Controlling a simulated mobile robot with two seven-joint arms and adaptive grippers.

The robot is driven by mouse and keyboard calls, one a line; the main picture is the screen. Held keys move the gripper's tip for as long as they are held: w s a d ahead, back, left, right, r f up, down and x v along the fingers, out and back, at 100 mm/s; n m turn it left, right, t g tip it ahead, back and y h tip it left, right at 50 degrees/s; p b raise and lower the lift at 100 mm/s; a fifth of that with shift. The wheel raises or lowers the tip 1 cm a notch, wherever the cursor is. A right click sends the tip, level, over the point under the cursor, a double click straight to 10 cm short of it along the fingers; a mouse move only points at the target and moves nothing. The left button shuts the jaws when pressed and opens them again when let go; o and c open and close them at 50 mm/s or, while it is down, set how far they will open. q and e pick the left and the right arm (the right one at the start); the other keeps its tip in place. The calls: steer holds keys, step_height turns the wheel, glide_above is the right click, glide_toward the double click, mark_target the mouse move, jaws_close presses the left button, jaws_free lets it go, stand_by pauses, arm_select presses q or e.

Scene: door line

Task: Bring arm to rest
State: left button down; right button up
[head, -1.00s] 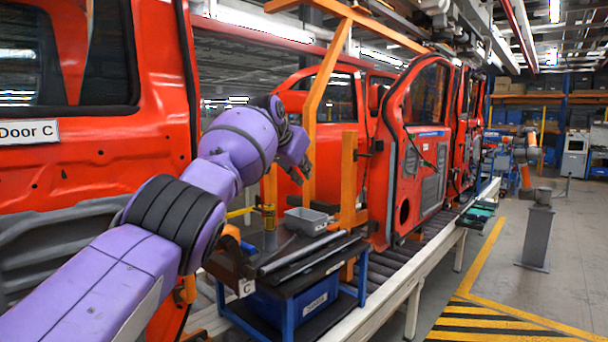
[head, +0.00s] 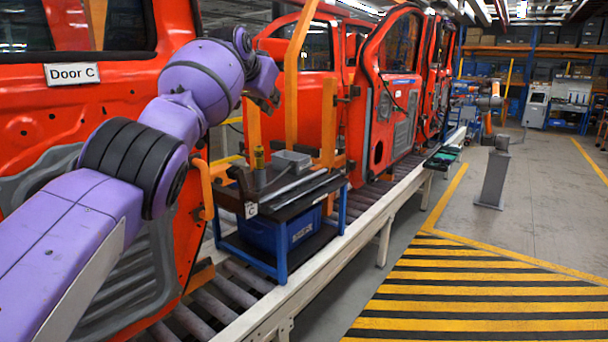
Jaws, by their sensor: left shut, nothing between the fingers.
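My left arm comes in from the left, purple with black bands, and reaches up and forward past the red door marked Door C (head: 72,74). My left gripper (head: 270,102) is at its far end, small and dark, with its fingers shut and empty. It is in the air above the small black-topped cart, in front of the red doors further back. The arm covers part of the near door. My right gripper is out of the picture.
A cart (head: 283,269) with a grey bin (head: 291,161) and metal bars stands on the roller conveyor (head: 225,300). Orange uprights (head: 328,125) rise behind it. A grey pedestal (head: 493,180) stands at right. The striped floor (head: 470,300) is clear.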

arm_select(q)
steer(key=w+d+r+t, duration=0.2)
steer(key=d+t, duration=0.1)
steer(key=d, duration=0.1)
step_height(320, 180, down, 14)
steer(key=a+t, duration=0.1)
steer(key=s+a+f, duration=0.1)
steer(key=s+f, duration=0.4)
steer(key=f, duration=0.4)
steer(key=s+a+f, duration=0.1)
steer(key=s+f, duration=0.3)
steer(key=f, duration=0.5)
steer(key=s+a+f, duration=0.1)
steer(key=s+f, duration=0.4)
steer(key=f, duration=0.4)
steer(key=s+a+f+n+g+y, duration=0.1)
steer(key=s+a+f+g, duration=0.1)
steer(key=s+f, duration=0.9)
steer(key=s+a+f+n+g+y, duration=0.1)
steer(key=s+a+f, duration=0.3)
steer(key=s+f, duration=0.7)
steer(key=s+a+f+n+g+y, duration=0.1)
steer(key=s+a+f+n+g, duration=0.2)
steer(key=s+f, duration=0.8)
steer(key=s+a, duration=0.1)
steer(key=s, duration=1.6)
steer(key=shift+s, duration=0.3)
